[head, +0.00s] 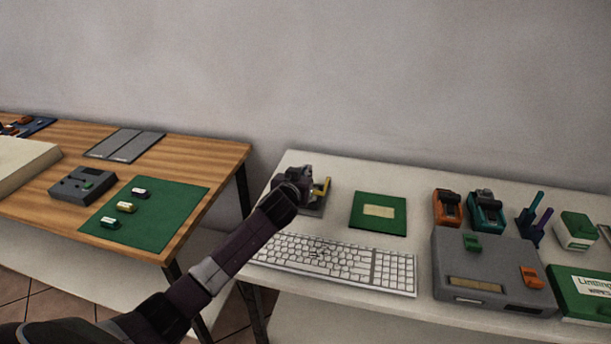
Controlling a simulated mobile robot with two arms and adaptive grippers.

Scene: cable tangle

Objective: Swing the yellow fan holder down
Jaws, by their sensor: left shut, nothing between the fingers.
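The yellow fan holder (322,189) stands at the left end of the white table, on a small grey base (314,211). Only part of it shows, since my left gripper covers its left side. My left gripper (307,180) is at the holder, its fingers shut with nothing between them. I cannot tell whether they touch the yellow part. My left arm reaches in from the bottom left. My right gripper is not in view.
A white keyboard (335,262) lies in front of the holder, and a green board (379,213) lies to its right. A grey box (490,270) and several small devices fill the right side. A wooden table (220,160) stands left, across a gap.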

